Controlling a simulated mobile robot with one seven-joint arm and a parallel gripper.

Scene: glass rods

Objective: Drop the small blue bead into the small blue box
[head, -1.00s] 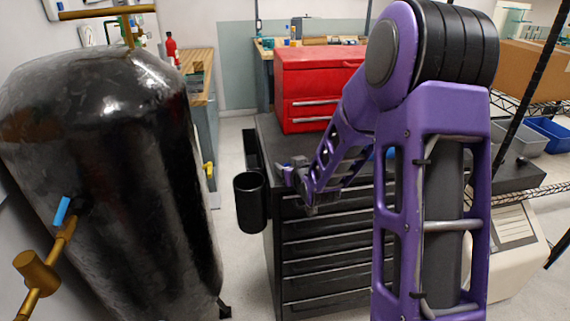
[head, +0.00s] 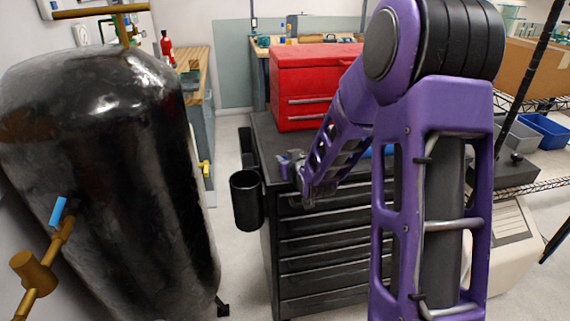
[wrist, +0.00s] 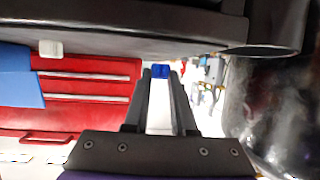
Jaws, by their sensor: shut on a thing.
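The small blue bead (wrist: 161,71) is between the fingertips of my gripper (wrist: 160,80) in the wrist view, and the fingers are shut on it. In the head view my gripper (head: 290,166) is small, over the front left edge of the black drawer cabinet (head: 330,250); the bead cannot be made out there. A blue object (head: 390,151), partly hidden behind my arm, is on the cabinet top to the right of my gripper. A blue boxy shape (wrist: 18,85) shows at the left edge of the wrist view, cut off; I cannot tell if it is the small blue box.
A red tool chest (head: 312,85) stands on the cabinet behind my gripper. A black cup-like holder (head: 247,200) hangs on the cabinet's left side. A large black tank (head: 110,180) fills the left. A blue bin (head: 546,130) sits on the wire rack at right.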

